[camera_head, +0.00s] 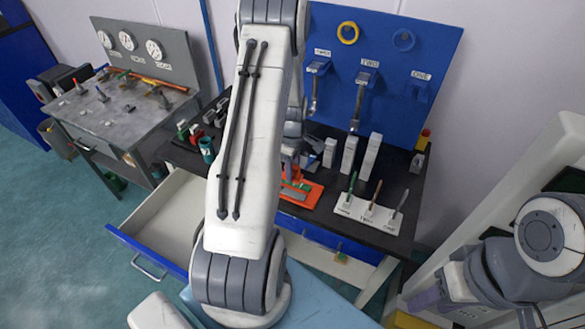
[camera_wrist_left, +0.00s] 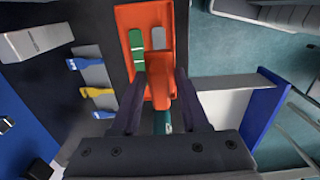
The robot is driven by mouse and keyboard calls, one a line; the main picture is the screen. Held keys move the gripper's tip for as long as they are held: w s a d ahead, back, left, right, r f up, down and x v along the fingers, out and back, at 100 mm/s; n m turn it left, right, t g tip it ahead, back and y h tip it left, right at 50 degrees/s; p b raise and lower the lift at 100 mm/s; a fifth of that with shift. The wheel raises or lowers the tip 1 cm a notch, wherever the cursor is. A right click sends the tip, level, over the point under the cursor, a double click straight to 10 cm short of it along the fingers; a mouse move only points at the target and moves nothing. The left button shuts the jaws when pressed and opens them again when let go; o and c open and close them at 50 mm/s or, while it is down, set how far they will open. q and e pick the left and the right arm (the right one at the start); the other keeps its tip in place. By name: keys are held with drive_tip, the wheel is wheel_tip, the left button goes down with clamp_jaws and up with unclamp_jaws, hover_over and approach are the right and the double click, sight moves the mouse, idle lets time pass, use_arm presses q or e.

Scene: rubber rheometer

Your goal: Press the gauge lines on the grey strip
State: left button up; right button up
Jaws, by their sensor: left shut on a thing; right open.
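An orange tray (camera_head: 312,196) lies on the black bench; the left wrist view shows it (camera_wrist_left: 127,14) from above. It has a green strip (camera_wrist_left: 137,40) in one slot and a pale grey strip (camera_wrist_left: 158,37) in the other. My left gripper (camera_head: 290,150) is over the tray, largely hidden by my arm in the head view. In the wrist view its fingers (camera_wrist_left: 158,105) are shut around a tool with an orange block (camera_wrist_left: 158,66) and teal part (camera_wrist_left: 162,121). The block overlaps the grey strip's slot; contact cannot be told. My right gripper (camera_head: 427,298) is low at right, open, partly seen.
A white holder (camera_head: 352,206) with three handles stands right of the tray. Upright grey blocks (camera_head: 348,154) stand behind. A blue tool panel (camera_head: 385,70) backs the bench. An open drawer (camera_head: 160,225) juts out at left. Blue and yellow clips (camera_wrist_left: 97,92) lie beside the tray.

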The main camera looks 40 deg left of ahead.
use_arm(q)
drive_tip(key=shift+f+b, duration=2.25)
drive_tip(key=shift+f, duration=0.75)
drive_tip(key=shift+f+b, duration=0.35)
drive_tip(key=shift+f, duration=0.2)
drive_tip(key=shift+r, duration=0.15)
drive_tip(key=shift+r+p, duration=2.75)
drive_tip(key=shift+r, duration=0.7)
drive_tip(key=shift+f, duration=0.1)
